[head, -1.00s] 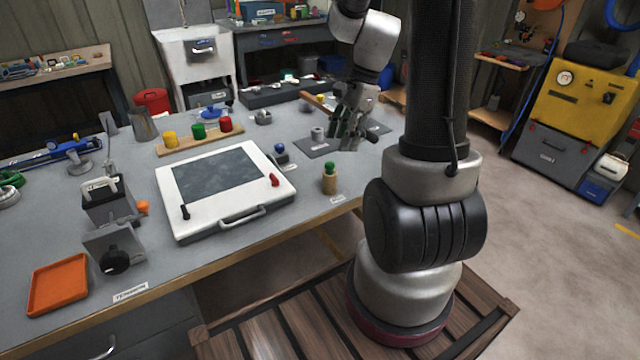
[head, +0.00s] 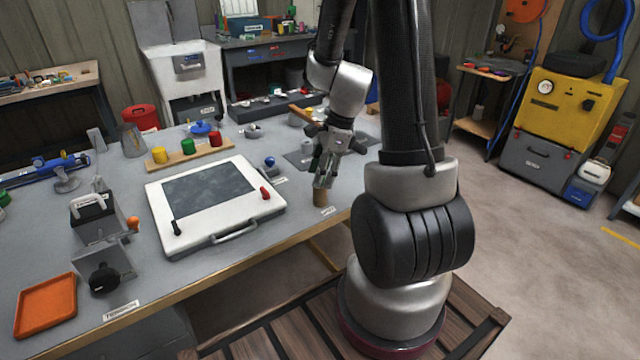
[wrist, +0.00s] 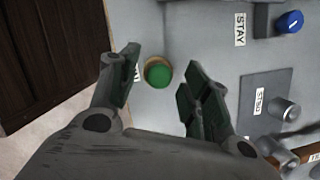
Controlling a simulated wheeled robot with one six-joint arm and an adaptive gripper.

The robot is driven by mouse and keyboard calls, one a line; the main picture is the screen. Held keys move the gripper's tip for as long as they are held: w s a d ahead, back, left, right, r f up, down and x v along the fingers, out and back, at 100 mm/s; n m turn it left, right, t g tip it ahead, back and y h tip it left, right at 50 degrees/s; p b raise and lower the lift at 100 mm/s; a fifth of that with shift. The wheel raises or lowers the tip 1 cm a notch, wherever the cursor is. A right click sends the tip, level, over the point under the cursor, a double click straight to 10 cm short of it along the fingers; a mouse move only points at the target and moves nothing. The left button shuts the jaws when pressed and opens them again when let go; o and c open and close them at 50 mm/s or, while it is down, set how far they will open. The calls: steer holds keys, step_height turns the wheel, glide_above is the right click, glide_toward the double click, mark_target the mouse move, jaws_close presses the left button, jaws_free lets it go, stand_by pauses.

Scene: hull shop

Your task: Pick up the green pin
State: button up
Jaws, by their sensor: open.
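The green pin stands upright in a tan wooden holder (head: 320,199) near the table's front right edge. In the wrist view the round green top of the pin (wrist: 158,73) shows between my two fingers, nearer the left one. My gripper (head: 324,182) is open, above the holder and pointing down at it. In the head view my fingers hide the pin's green top. I cannot tell whether the fingers reach down to its height.
A white case (head: 237,218) with a dark panel lies left of the holder. A blue knob (head: 270,161) stands behind it, also in the wrist view beside a STAY label (wrist: 240,30). A wooden rack (head: 160,163) holds yellow, green and red cylinders. An orange tray (head: 46,306) lies front left.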

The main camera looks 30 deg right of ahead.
steer(key=shift+f, duration=0.1)
steer(key=shift+c, duration=0.5)
jaws_close()
step_height(320, 180, up, 10)
stand_by(0.3)
